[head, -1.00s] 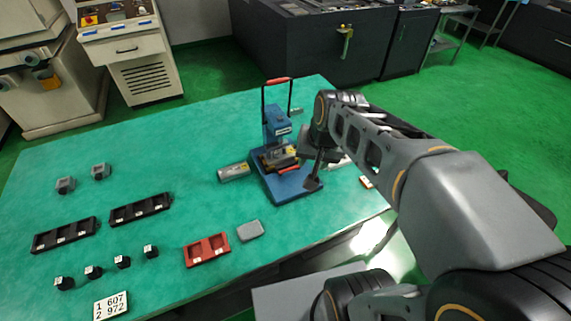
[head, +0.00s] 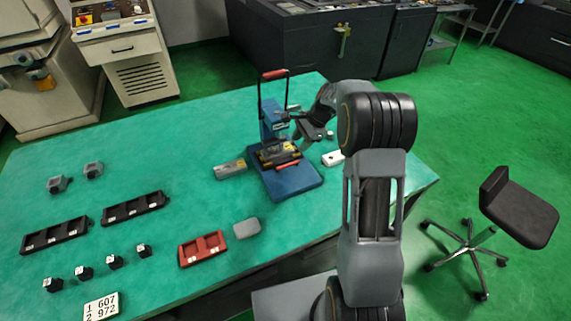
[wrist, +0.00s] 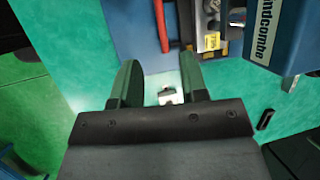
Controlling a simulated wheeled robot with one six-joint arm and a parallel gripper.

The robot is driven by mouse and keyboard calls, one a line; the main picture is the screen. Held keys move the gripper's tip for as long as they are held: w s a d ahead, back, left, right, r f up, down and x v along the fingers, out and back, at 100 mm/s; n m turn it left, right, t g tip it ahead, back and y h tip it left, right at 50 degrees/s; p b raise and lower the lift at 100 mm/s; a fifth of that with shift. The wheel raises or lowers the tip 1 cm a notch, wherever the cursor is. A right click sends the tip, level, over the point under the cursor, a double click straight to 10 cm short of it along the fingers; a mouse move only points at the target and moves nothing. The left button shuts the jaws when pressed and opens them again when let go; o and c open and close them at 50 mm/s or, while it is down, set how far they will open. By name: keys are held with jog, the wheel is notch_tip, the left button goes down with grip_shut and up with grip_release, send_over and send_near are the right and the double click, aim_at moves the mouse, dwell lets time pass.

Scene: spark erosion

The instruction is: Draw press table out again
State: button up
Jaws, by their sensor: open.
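The blue press (head: 272,128) stands on the green table, its raised lever topped by a red grip (head: 274,74). Its press table (head: 277,154), low over the blue base (head: 298,182), carries a metal piece and has a red handle (head: 287,166) at the front. In the wrist view the red handle (wrist: 162,25) runs beside the metal piece with a yellow label (wrist: 212,41). My gripper (wrist: 161,75) is open and empty; the handle lies beyond its fingertips, not between them. In the head view my gripper (head: 312,133) hangs at the press's right side.
A white block (head: 333,158) lies right of the press; a grey cylinder (head: 230,169) lies left. A red tray (head: 202,249), a grey block (head: 246,228), black trays (head: 132,208) and small dark cubes occupy the table's left and front. A stool (head: 515,212) stands on the floor at right.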

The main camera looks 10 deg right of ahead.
aim_at(283, 166)
jog(key=p+x, duration=0.1)
jog(key=x, duration=1.1)
jog(key=shift+a+f, duration=0.1)
jog(key=shift+f, duration=0.05)
grip_shut()
